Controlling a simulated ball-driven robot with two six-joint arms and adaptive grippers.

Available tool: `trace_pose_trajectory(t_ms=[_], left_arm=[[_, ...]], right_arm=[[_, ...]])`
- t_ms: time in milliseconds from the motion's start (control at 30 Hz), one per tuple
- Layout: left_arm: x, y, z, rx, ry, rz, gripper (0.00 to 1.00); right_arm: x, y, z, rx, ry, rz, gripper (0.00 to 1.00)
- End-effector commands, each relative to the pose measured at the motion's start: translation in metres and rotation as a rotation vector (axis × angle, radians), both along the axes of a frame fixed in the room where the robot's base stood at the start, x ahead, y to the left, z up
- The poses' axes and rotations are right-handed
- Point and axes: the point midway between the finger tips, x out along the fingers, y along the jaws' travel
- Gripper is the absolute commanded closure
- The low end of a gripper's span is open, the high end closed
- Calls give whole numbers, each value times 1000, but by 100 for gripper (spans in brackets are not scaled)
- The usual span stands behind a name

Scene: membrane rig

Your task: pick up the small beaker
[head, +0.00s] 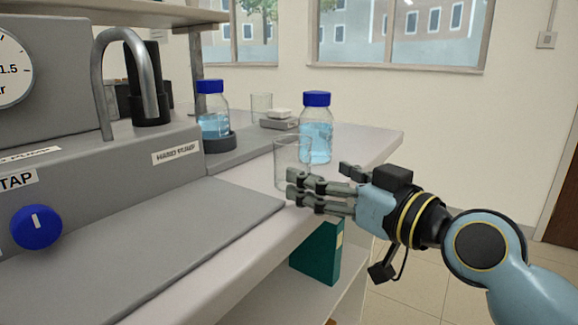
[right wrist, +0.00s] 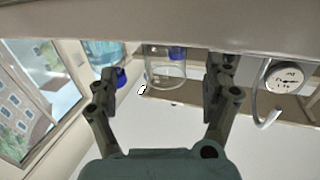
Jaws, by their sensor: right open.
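The small beaker is a clear empty glass (head: 291,162), upright on the bench near its front edge. My right gripper (head: 298,188) is open and close to it on its right, near side, with its fingers toward the glass. In the right wrist view, which is upside down, the beaker (right wrist: 165,70) shows beyond the space between the two fingers of the right gripper (right wrist: 160,85). From these views I cannot tell whether the fingers touch it. My left gripper is not in view.
A blue-capped bottle (head: 316,130) stands just behind the beaker. Another blue-capped bottle (head: 213,112) stands by the grey rig (head: 130,150). A second clear glass (head: 261,104) and a small scale (head: 279,121) are further back. A teal box (head: 318,255) sits below the bench.

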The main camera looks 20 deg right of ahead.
Motion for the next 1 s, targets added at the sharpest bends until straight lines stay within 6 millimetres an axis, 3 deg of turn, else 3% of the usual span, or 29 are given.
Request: trace_pose_trajectory(t_ms=[500,800,1000], left_arm=[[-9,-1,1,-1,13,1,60],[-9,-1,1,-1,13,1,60],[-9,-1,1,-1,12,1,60]], right_arm=[[58,29,6,1,1,0,16],[65,31,5,-1,2,0,16],[65,31,5,-1,2,0,39]])
